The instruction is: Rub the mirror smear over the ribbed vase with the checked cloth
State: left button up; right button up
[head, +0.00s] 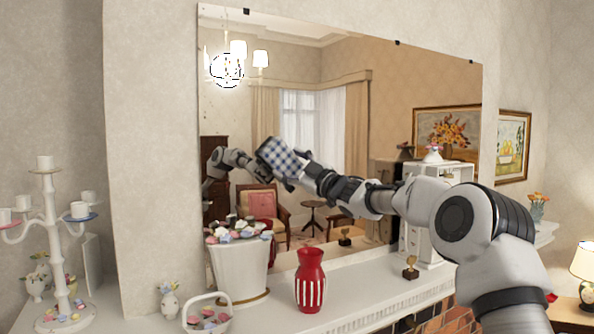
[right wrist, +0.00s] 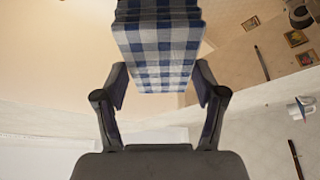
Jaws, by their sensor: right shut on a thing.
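The large mirror (head: 340,110) hangs on the wall above the white mantel. A red vase with white vertical ribs (head: 310,283) stands upright on the mantel in front of it. My right gripper (head: 296,172) reaches in from the right and is shut on the blue-and-white checked cloth (head: 279,160), above the vase. In the right wrist view the fingers (right wrist: 160,85) grip the cloth (right wrist: 160,50) from both sides. The cloth is at the mirror or very close to it; I cannot tell whether they touch. I cannot make out a smear. My left gripper is not in view.
On the mantel (head: 360,285) stand a white flower pot (head: 240,272), a white basket (head: 207,315), a small gold trophy (head: 410,268) and a white shelf (head: 425,235). A white candelabra (head: 53,240) stands at left. The arm at the mirror's left is a reflection.

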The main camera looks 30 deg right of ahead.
aim_at(275, 163)
jog(key=shift+a+f+b, duration=0.2)
jog(key=shift+a+b, duration=0.1)
jog(key=shift+a, duration=0.25)
jog(key=shift+w+a+r+b, duration=0.1)
jog(key=shift+a+b, duration=0.1)
jog(key=shift+a, duration=0.4)
jog(key=shift+a+r+b, duration=0.1)
jog(key=shift+a+b, duration=0.05)
jog(key=shift+a, duration=0.4)
jog(key=shift+a+f+b, duration=0.15)
jog(key=shift+a+b, duration=0.5)
jog(key=shift+a, duration=0.1)
jog(key=shift+w+a+b, duration=0.1)
jog(key=shift+a+b, duration=0.3)
jog(key=shift+a, duration=0.5)
jog(key=shift+a+r, duration=0.25)
jog(key=shift+a, duration=0.1)
jog(key=shift+d+f, duration=0.1)
